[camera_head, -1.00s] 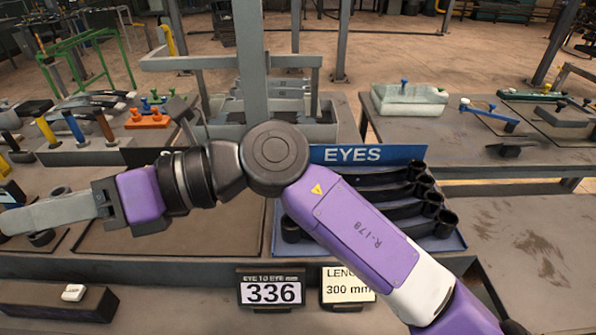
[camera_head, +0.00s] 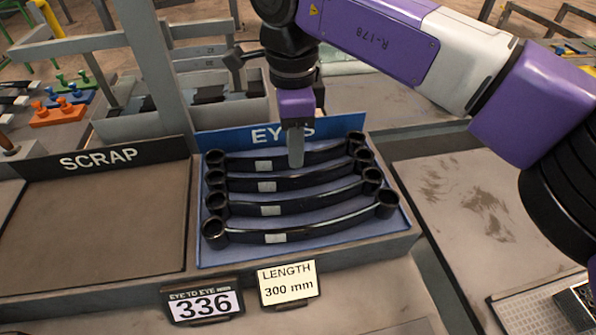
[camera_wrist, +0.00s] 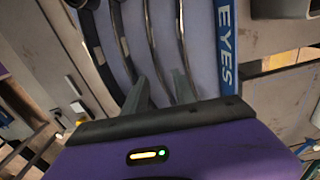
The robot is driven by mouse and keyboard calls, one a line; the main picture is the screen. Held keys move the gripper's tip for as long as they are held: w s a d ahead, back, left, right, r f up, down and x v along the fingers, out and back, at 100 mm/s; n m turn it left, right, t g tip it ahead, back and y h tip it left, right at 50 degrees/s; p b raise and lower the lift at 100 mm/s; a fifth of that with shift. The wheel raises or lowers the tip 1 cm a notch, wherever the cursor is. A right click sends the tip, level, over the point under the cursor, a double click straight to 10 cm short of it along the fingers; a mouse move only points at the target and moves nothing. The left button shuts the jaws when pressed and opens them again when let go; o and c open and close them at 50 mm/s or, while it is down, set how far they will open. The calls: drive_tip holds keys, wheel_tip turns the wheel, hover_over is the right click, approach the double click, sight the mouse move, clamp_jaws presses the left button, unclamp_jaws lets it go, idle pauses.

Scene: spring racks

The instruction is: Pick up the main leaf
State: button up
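Several black curved main leaves with an eye at each end lie side by side in the blue EYES tray (camera_head: 222,259). Each has a small pale label. The front leaf (camera_head: 330,228) and rear leaf (camera_head: 330,154) show in the head view. My gripper (camera_head: 295,160) points down over the back of the tray and hides part of the rear leaf. In the wrist view my gripper (camera_wrist: 161,84) has its two fingers apart, above the leaves. Nothing is visibly held. I cannot tell whether the fingertips touch a leaf.
The empty SCRAP bay (camera_head: 95,225) is left of the tray. Signs reading 336 (camera_head: 203,305) and LENGTH 300 mm (camera_head: 288,283) stand in front. A grey post (camera_head: 160,75) and metal bin (camera_head: 225,108) stand behind.

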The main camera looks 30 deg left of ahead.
sight(295, 175)
drive_tip(key=shift+s+d+f+p, duration=0.15)
drive_tip(key=shift+f+p, duration=0.2)
drive_tip(key=shift+f, duration=1.6)
drive_tip(key=shift+s+f+p, duration=0.1)
drive_tip(key=shift+f+p, duration=0.25)
drive_tip(key=shift+f, duration=1.55)
clamp_jaws()
drive_tip(key=shift+r, duration=0.2)
